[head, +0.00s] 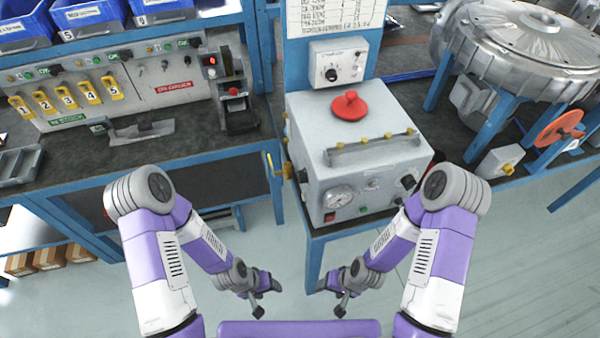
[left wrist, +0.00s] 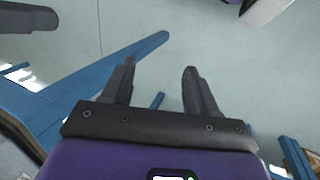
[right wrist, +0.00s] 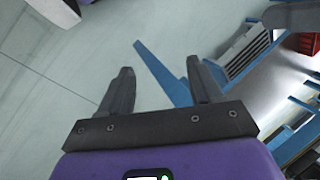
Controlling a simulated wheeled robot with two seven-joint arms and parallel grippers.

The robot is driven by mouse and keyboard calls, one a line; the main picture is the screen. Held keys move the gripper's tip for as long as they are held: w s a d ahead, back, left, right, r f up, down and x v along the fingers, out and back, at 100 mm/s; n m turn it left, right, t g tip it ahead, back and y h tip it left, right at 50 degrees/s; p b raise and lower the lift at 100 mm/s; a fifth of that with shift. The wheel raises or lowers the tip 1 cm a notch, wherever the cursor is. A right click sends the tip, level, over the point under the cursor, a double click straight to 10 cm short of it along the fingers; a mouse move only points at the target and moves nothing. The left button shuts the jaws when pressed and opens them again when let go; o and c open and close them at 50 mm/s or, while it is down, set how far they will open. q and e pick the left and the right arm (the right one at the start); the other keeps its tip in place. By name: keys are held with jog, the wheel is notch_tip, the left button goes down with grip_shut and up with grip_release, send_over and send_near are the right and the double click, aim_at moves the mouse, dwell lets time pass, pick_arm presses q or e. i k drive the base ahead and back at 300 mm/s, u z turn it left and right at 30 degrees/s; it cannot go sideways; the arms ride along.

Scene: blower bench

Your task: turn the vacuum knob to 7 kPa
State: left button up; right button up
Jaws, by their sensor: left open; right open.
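A grey box unit (head: 350,150) with a red cap (head: 350,105) on top stands on a blue-framed stand. Its front has a round gauge (head: 338,198) and small dark knobs (head: 408,181) at the right. A smaller panel (head: 338,62) behind it has a dark knob (head: 331,74). Labels are too small to read, so I cannot tell which is the vacuum knob. My left gripper (head: 268,300) and right gripper (head: 330,298) are low in front of the unit, apart from it. The left wrist view (left wrist: 160,68) and right wrist view (right wrist: 160,68) show both open and empty.
A bench (head: 180,165) at left carries yellow numbered tags (head: 64,97), blue bins (head: 85,18) and a small black device with a red button (head: 235,100). A large metal blower housing (head: 530,50) stands at right, near a red handwheel (head: 558,128). Floor in front is clear.

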aim_at(302, 174)
jog(key=k, duration=1.2)
jog(key=u, duration=0.85)
jog(key=i, duration=1.5)
jog(key=z, duration=0.5)
